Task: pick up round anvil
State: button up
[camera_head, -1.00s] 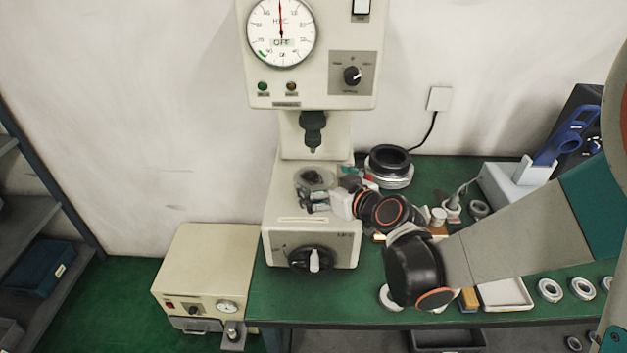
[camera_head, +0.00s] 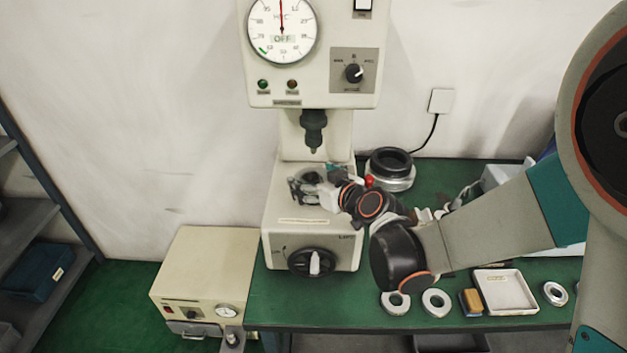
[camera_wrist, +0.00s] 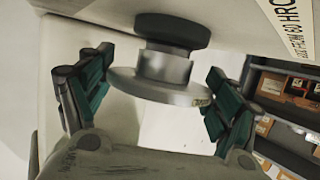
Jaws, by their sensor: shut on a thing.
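The round anvil (camera_wrist: 160,88) is a pale metal disc with a shorter cylinder on it, seen in the wrist view between the two green-padded fingers of my gripper (camera_wrist: 160,70). The fingers are shut on its disc from both sides. A dark round piece (camera_wrist: 172,29) lies right beyond the cylinder; I cannot tell whether the anvil touches it. In the head view my gripper (camera_head: 305,190) is over the top of the tester's base (camera_head: 285,225), below the dark indenter (camera_head: 314,130). There the anvil is small and mostly hidden by the fingers.
The tester's column stands close behind my gripper. A dark-topped round part (camera_head: 390,167) is on the green table (camera_head: 330,305) to the right. Rings (camera_head: 436,302), a brown block (camera_head: 470,302) and a white tray (camera_head: 508,291) lie along the front edge. A beige box (camera_head: 205,272) is at left.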

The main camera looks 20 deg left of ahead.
aim_at(316, 180)
jog(key=shift+r, duration=0.1)
